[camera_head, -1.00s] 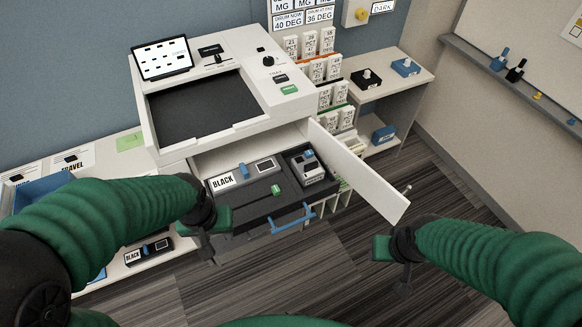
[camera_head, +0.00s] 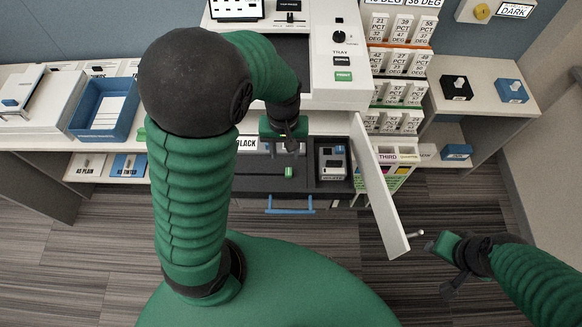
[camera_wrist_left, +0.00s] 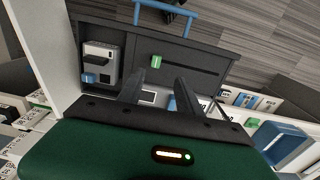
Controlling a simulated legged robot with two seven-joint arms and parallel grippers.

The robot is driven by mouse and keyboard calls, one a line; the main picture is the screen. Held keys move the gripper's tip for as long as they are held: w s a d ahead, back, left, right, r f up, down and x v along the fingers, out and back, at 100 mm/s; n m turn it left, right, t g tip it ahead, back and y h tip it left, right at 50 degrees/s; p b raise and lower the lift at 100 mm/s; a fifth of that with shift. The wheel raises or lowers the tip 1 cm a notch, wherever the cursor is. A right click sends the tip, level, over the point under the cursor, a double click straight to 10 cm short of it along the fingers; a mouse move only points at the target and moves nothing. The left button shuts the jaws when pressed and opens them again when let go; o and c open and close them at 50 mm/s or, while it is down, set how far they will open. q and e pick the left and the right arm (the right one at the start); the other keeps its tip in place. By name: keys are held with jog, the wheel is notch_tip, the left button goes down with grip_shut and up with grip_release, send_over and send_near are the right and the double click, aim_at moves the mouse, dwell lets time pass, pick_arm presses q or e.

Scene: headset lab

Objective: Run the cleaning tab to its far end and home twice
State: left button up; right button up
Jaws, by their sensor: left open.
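The small green tab (camera_head: 288,172) sits on a slot line in the dark drawer tray (camera_head: 262,184) of the white machine. In the left wrist view the green tab (camera_wrist_left: 156,62) shows just beyond my fingertips. My left gripper (camera_head: 291,143) is over the drawer, a little behind the tab in the head view. It also shows in the left wrist view (camera_wrist_left: 162,82), with its two dark fingers apart and nothing between them. My right gripper (camera_head: 452,285) is at the right, near the open white door (camera_head: 385,195); its jaws are unclear.
A blue handle (camera_head: 289,211) fronts the drawer. A grey unit (camera_head: 331,158) fills its right compartment. A cartridge labelled BLACK (camera_head: 246,143) is partly hidden by my left arm. The door's knob (camera_head: 416,234) is close to my right gripper. A blue tray (camera_head: 104,110) stands left.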

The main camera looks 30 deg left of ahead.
pick_arm(q)
send_over(288, 170)
jog(key=f, duration=0.8)
jog(key=shift+a, duration=0.3)
jog(key=f, duration=0.1)
jog(key=d+f, duration=0.1)
jog(key=f, duration=0.1)
jog(key=shift+d+f, duration=0.25)
jog(key=shift+s+d+f, duration=0.1)
jog(key=shift+s, duration=0.1)
jog(key=shift+w+a+f, duration=0.1)
jog(key=shift+a, duration=0.3)
jog(key=shift+c, duration=0.3)
jog(key=shift+a+f, duration=0.1)
jog(key=shift+a, duration=0.05)
jog(key=shift+c, duration=1.1)
jog(key=shift+w+a, duration=0.1)
jog(key=shift+w, duration=0.05)
jog(key=c, duration=0.5)
grip_shut()
jog(key=shift+d, duration=0.35)
pick_arm(e)
jog(key=shift+w+f, duration=0.3)
jog(key=shift+w, duration=0.35)
pick_arm(q)
jog(key=shift+w+a, duration=0.1)
jog(key=shift+a, duration=0.1)
pick_arm(e)
jog(key=shift+w+a, duration=0.1)
jog(key=shift+a, duration=0.1)
